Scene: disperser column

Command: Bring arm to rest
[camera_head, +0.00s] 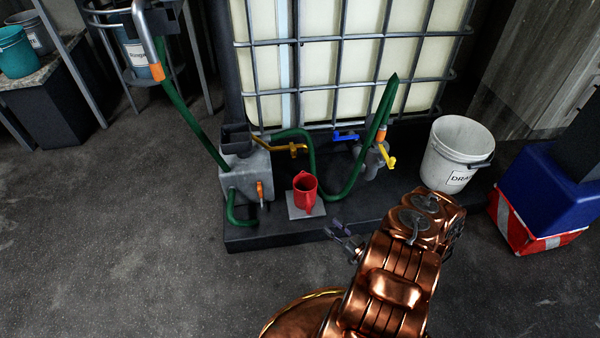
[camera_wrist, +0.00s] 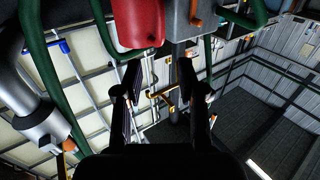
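My arm (camera_head: 385,275) is copper-coloured and reaches up from the bottom of the head view. My gripper (camera_head: 345,242) is at its left side, just in front of the black platform. In the wrist view my gripper (camera_wrist: 160,78) has its two dark fingers apart with nothing held between them. A red jug (camera_head: 305,190) stands upright on a small light plate (camera_head: 293,209), up and to the left of my gripper. The jug also shows at the top of the wrist view (camera_wrist: 139,22), beyond the fingers and apart from them.
A caged white tank (camera_head: 340,75) stands behind on the black platform (camera_head: 262,236). A grey box (camera_head: 245,172) with green hoses (camera_head: 178,105) is left of the jug. A white bucket (camera_head: 455,153) and blue box (camera_head: 545,190) stand at right. Floor at left is clear.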

